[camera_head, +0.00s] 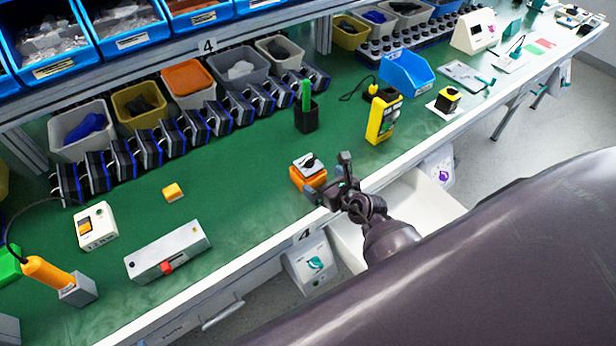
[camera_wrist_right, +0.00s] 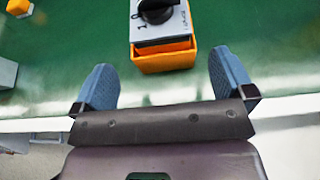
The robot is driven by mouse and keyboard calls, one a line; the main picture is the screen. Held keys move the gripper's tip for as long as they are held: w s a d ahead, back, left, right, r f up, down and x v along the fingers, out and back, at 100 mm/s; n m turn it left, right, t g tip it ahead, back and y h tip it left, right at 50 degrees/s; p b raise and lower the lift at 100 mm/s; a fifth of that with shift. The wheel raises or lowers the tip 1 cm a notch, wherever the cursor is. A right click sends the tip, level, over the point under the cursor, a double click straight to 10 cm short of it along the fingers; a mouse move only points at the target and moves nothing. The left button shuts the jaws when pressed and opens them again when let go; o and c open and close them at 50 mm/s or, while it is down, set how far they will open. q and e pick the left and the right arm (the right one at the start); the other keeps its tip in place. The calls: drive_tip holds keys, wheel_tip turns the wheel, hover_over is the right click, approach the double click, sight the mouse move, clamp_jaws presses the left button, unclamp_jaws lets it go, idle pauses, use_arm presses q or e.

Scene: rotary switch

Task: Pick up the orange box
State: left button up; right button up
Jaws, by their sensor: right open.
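The orange box (camera_head: 309,178) sits on the green bench top near its front edge. It has a grey top plate with a black rotary knob (camera_head: 308,161). In the right wrist view the orange box (camera_wrist_right: 164,62) stands just beyond the fingertips, roughly centred between them, with the knob (camera_wrist_right: 157,10) cut by the top edge. My right gripper (camera_head: 328,175) is open at the front side of the box. Its two blue-grey fingers also show in the right wrist view (camera_wrist_right: 160,75), apart and empty. My left gripper is not in view.
A yellow meter (camera_head: 383,118) and a black pen cup (camera_head: 306,117) stand behind and to the right. A grey box with a red button (camera_head: 168,252) and a small yellow block (camera_head: 172,192) lie left. Bins (camera_head: 80,130) line the back. The green surface around the box is clear.

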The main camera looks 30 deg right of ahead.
sight(315, 175)
drive_tip(key=shift+b+x, duration=0.3)
drive_tip(key=shift+x, duration=2.8)
drive_tip(key=shift+w+r, duration=0.1)
drive_tip(key=shift+r, duration=0.1)
drive_tip(key=c, duration=0.8)
